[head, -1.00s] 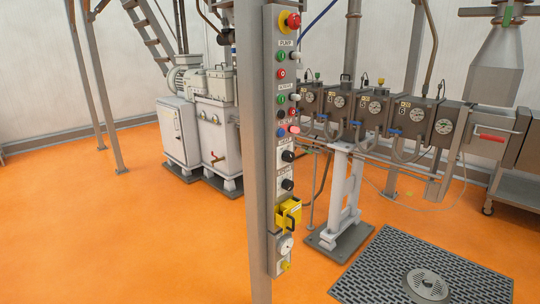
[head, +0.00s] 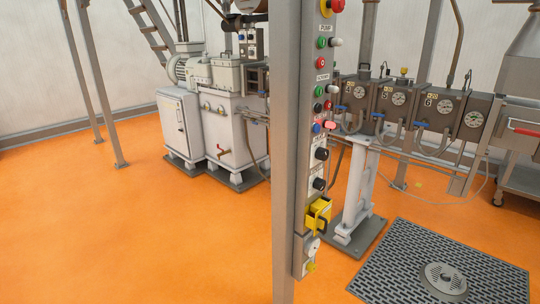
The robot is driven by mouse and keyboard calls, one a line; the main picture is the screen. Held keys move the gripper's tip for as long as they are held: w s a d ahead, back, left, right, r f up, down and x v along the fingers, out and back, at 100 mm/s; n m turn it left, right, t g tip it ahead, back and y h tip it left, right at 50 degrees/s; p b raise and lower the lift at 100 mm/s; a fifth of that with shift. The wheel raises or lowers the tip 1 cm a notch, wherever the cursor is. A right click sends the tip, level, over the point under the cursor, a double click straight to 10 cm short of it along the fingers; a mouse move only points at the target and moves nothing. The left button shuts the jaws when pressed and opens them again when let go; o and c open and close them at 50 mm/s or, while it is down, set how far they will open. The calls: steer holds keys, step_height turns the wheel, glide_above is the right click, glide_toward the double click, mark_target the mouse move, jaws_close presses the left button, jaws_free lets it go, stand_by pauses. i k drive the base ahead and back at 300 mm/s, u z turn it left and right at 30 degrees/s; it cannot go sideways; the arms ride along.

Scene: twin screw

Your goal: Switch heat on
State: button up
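A narrow control panel (head: 313,140) stands on a grey post in the middle of the head view, seen at a slant. From the top it carries a red mushroom button (head: 338,5), cut by the frame edge, then green buttons (head: 321,42) and red buttons (head: 320,62). The small labels are too blurred for me to tell which control is heat, or the knobs' settings. My gripper is not in view.
The post (head: 284,200) is directly ahead. A grey floor grate (head: 400,262) lies to the right. Machine modules with dials (head: 397,98) stand behind. Orange floor (head: 120,230) is clear left.

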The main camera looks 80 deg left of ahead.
mark_target(322, 154)
steer(key=u, duration=2.2)
steer(key=i, duration=1.05)
steer(key=u, duration=1.7)
steer(key=k, duration=0.25)
steer(key=z, duration=0.05)
